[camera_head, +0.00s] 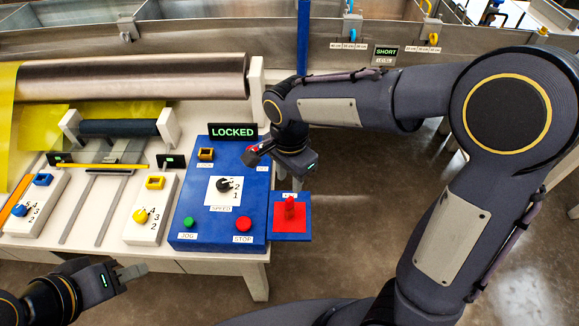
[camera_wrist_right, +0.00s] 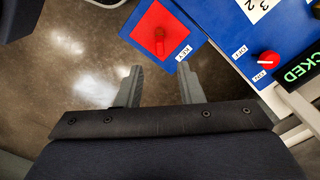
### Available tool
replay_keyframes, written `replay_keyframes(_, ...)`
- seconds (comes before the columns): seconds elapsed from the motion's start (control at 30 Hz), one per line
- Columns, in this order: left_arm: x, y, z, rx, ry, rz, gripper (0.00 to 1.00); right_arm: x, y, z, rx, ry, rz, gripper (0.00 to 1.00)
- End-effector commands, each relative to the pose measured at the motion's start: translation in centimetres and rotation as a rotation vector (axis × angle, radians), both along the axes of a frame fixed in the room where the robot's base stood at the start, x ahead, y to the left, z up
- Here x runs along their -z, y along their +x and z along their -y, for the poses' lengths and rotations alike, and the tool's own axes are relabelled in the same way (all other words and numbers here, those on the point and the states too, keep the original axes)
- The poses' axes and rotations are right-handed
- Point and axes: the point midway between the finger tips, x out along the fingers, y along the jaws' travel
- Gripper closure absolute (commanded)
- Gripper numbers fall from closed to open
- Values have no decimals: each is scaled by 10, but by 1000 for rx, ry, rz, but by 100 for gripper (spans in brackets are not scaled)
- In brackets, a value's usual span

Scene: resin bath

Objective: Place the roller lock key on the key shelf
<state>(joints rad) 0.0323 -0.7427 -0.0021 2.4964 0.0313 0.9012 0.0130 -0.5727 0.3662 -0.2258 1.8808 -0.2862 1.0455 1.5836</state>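A red key-like piece (camera_head: 290,208) stands upright on the red square of the blue key shelf (camera_head: 303,230), at the right side of the blue panel. In the right wrist view the same red piece (camera_wrist_right: 160,44) sits on the red pad, with the shelf's blue edge (camera_wrist_right: 190,45) around it. My right gripper (camera_wrist_right: 158,85) is open and empty, apart from the piece. In the head view it hangs near the panel's upper right (camera_head: 258,152). My left gripper (camera_head: 135,272) is at the lower left, away from the shelf; its finger gap is unclear.
The blue panel (camera_head: 185,225) has a green button, a red stop button and a black speed dial. A red knob (camera_wrist_right: 268,60) sits by a "LOCKED" display (camera_head: 233,131). Rollers and white control blocks stand left. Open floor lies right of the shelf.

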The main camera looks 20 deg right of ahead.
Motion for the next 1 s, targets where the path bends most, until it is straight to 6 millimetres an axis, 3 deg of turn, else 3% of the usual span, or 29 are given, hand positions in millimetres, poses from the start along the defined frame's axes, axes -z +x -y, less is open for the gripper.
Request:
replay_keyframes(0.2, -1, 0, 0, 0, 0, 0, 64, -26, 0, 0, 0, 0, 1, 66)
replay_keyframes(0.37, -1, 0, 0, 0, 0, 0, 64, -30, 0, 0, -1, 1, 0, 66)
replay_keyframes(0.5, -1, 0, 0, 0, 0, 0, 64, -37, -10, 14, -51, 52, 14, 66)
replay_keyframes(0.63, -1, 0, 0, 0, 0, 0, 64, -52, -40, 46, -205, 165, 87, 66)
replay_keyframes(0.8, -1, 0, 0, 0, 0, 0, 64, -64, -97, 79, -487, 249, 298, 66)
replay_keyframes(1.0, -1, 0, 0, 0, 0, 0, 64, -60, -145, 92, -755, 167, 526, 66)
